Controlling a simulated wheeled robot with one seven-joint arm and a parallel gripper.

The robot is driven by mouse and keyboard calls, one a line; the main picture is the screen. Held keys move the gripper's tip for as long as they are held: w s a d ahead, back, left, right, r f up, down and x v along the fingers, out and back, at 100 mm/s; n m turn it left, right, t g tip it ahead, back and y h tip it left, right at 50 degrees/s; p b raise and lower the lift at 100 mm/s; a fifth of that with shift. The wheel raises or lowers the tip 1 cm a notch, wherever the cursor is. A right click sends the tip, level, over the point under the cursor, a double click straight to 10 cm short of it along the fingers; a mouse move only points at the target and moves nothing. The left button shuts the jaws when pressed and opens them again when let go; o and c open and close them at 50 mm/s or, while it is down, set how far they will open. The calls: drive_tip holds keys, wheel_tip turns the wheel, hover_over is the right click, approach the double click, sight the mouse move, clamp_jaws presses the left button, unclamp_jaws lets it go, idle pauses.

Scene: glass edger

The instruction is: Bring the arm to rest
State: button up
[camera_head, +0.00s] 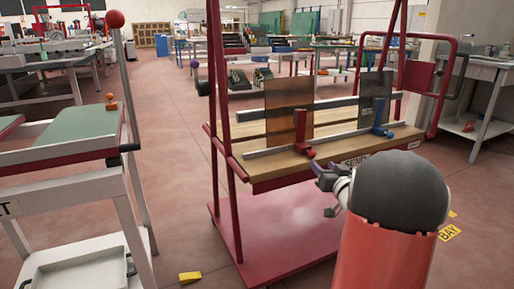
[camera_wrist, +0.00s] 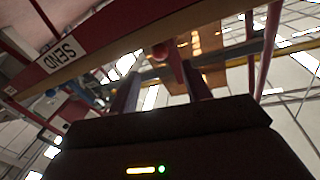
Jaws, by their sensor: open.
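My gripper (camera_head: 316,164) is at the front edge of the red rack's wooden shelf, just in front of a red stop (camera_head: 301,130). In the wrist view my gripper (camera_wrist: 161,92) shows two fingers spread apart, with nothing held between them. A round reddish end (camera_wrist: 160,51) lies beyond the gap between the fingers; I cannot tell whether they touch it. My arm reaches in from the lower right of the head view. An amber glass pane (camera_head: 290,105) stands upright behind the red stop.
A dark pane (camera_head: 374,97) stands at a blue stop (camera_head: 381,120) on the same wooden shelf (camera_head: 340,150). The red rack frame (camera_head: 221,120) rises beside it. A green-topped table (camera_head: 75,138) is at left.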

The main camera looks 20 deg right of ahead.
drive_tip(key=s+a+r+g+h+p, duration=0.1)
drive_tip(key=s+a+r+g, duration=0.2)
drive_tip(key=a, duration=0.4)
drive_tip(key=s+a+r+g+h+p, duration=0.1)
drive_tip(key=s+a+r+g+p, duration=0.15)
drive_tip(key=a, duration=0.55)
drive_tip(key=s+a+f+n+g+y, duration=0.2)
drive_tip(key=s+a+g, duration=0.1)
drive_tip(key=s+a, duration=0.6)
drive_tip(key=s+a+f+n+g+y+p, duration=0.1)
drive_tip(key=s+a+f+n+g+y, duration=0.1)
drive_tip(key=s+a, duration=0.7)
drive_tip(key=s+g, duration=0.1)
drive_tip(key=s, duration=0.3)
drive_tip(key=shift+g+y, duration=0.35)
drive_tip(key=shift+y, duration=0.05)
drive_tip(key=shift+r, duration=0.1)
drive_tip(key=shift+c, duration=0.5)
